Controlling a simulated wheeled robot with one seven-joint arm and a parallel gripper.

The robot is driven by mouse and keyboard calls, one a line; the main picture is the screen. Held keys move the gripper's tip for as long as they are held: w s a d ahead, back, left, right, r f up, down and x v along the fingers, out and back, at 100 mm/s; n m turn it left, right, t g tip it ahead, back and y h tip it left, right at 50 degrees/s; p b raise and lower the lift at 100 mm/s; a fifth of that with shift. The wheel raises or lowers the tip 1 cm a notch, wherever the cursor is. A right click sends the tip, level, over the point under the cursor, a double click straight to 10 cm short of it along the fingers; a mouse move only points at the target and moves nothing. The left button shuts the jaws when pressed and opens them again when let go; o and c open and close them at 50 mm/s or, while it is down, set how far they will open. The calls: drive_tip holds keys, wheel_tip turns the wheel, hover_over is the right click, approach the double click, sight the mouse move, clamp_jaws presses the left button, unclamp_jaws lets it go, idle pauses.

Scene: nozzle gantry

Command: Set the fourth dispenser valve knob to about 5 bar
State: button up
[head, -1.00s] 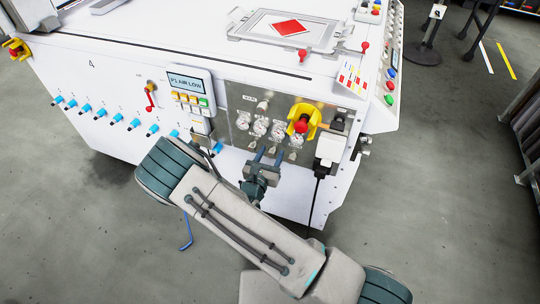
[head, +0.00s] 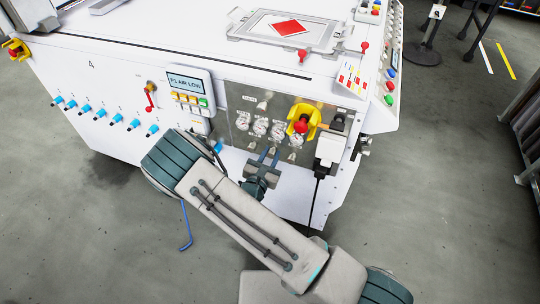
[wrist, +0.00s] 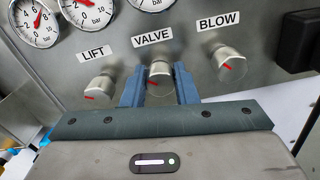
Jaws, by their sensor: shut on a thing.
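The silver VALVE knob (wrist: 158,80) with a red mark stands on the grey panel, between the LIFT knob (wrist: 100,88) and the BLOW knob (wrist: 228,65). My gripper (wrist: 158,72) is shut on it, one blue finger on each side. In the head view my gripper (head: 268,157) is at the lower edge of the gauge panel. The gauge (wrist: 151,4) above the VALVE label is mostly cut off in the wrist view, so its needle is hidden. In the head view the gauges are too small to read.
A yellow and red switch (head: 302,122) sits right of the gauges, above a white plug (head: 329,150) with a black cable. A display (head: 188,83) with coloured buttons is at the left. The floor in front is clear.

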drive_tip(key=m+b, duration=0.1)
drive_tip(key=m, duration=0.4)
drive_tip(key=shift+f+m+b, duration=0.2)
drive_tip(key=shift+m+b, duration=0.1)
drive_tip(key=shift+b, duration=0.05)
drive_tip(key=m+b, duration=0.3)
drive_tip(key=m, duration=0.2)
idle(0.4)
drive_tip(key=o, duration=1)
drive_tip(key=shift+r, duration=0.1)
drive_tip(key=shift+s, duration=0.1)
drive_tip(key=v, duration=1.3)
drive_tip(key=shift+s+p, duration=0.3)
drive_tip(key=shift+s, duration=0.05)
